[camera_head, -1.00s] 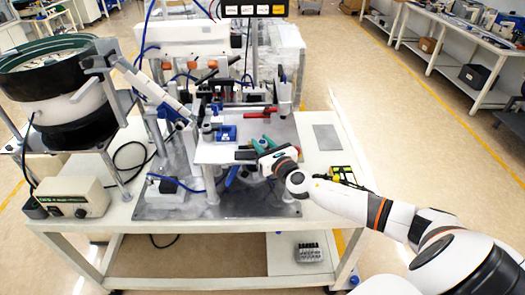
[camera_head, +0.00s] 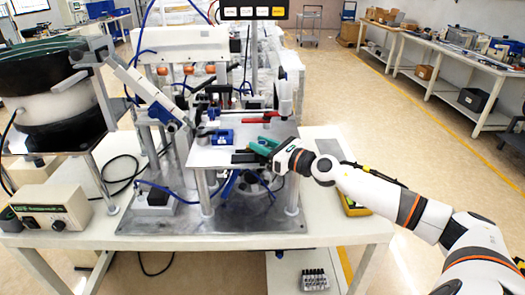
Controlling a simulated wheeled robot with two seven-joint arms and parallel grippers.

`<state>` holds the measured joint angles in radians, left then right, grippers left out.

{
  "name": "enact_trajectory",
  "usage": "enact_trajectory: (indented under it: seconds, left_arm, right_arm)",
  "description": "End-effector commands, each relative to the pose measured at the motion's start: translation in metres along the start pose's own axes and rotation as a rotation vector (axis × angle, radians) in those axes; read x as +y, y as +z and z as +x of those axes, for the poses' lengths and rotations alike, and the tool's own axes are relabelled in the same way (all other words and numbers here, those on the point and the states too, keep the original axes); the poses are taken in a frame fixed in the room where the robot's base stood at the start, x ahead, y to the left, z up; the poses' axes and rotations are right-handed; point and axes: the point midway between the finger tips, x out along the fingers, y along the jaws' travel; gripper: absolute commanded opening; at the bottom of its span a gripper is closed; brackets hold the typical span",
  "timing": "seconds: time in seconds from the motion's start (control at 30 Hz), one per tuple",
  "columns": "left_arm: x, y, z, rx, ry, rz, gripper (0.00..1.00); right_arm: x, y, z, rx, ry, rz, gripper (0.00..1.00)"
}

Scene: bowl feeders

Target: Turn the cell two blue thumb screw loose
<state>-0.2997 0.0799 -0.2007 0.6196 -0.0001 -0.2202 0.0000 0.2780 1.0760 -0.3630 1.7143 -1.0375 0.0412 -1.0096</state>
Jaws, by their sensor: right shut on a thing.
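My right gripper (camera_head: 258,150) reaches in from the right over the white plate (camera_head: 210,157) of the middle station. Its teal fingers are close together at the right end of a low dark block (camera_head: 244,157). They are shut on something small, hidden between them. I cannot make out a blue thumb screw there. A blue block (camera_head: 224,137) sits on the plate, left of and behind the gripper. My left gripper is not in view.
A bowl feeder (camera_head: 50,95) stands at the left above a grey control box (camera_head: 52,208). A red-handled part (camera_head: 258,119) lies behind the gripper. A yellow-and-black device (camera_head: 353,206) lies under my right forearm. The table's right front (camera_head: 335,225) is clear.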

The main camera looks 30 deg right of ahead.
Motion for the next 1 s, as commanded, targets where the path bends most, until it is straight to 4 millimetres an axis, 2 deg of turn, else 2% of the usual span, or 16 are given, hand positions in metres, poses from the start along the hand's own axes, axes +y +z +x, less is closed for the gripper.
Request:
enact_trajectory:
  seconds: [0.33, 0.37, 0.47, 0.77, 1.0]
  left_arm:
    - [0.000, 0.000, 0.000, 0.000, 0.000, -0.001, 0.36]
    - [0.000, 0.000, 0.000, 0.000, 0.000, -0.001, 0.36]
    - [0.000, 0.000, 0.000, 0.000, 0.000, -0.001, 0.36]
    - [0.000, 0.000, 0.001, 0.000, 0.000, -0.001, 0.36]
    - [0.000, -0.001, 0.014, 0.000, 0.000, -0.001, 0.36]
  right_arm:
    - [0.000, -0.001, 0.000, 0.000, -0.001, 0.001, 0.06]
    - [0.000, -0.001, 0.000, 0.000, -0.001, 0.001, 0.33]
    - [0.000, -0.001, 0.000, 0.000, -0.001, 0.001, 0.48]
    - [0.000, 0.000, -0.001, 0.000, 0.000, 0.001, 0.48]
    - [0.002, 0.005, -0.020, -0.003, 0.002, 0.002, 0.48]
